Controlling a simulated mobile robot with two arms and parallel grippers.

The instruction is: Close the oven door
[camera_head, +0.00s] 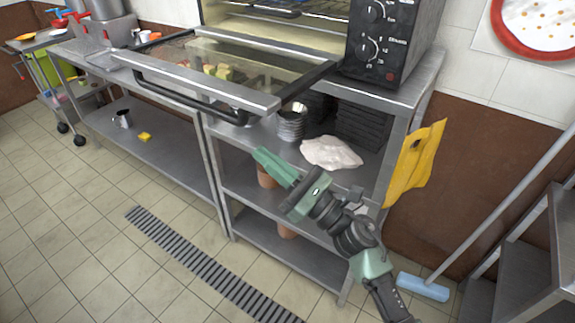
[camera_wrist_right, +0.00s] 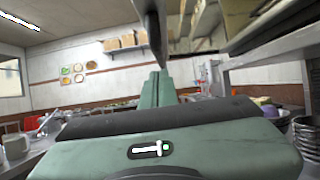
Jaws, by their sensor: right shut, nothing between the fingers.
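The oven (camera_head: 385,45) stands on a steel table in the head view. Its glass door (camera_head: 215,75) is open and lies about flat, projecting over the table's front edge, with a dark bar handle (camera_head: 185,97) along its outer edge. My right gripper (camera_head: 272,166) is shut and empty, below and in front of the door's right front corner, apart from it in the picture. In the right wrist view its green fingers (camera_wrist_right: 157,92) are together, and a dark edge, perhaps the door, hangs above them. My left gripper is not in view.
A yellow cloth (camera_head: 415,163) hangs at the right side. A blue-headed mop (camera_head: 423,287) stands at right. The tiled floor in front is clear.

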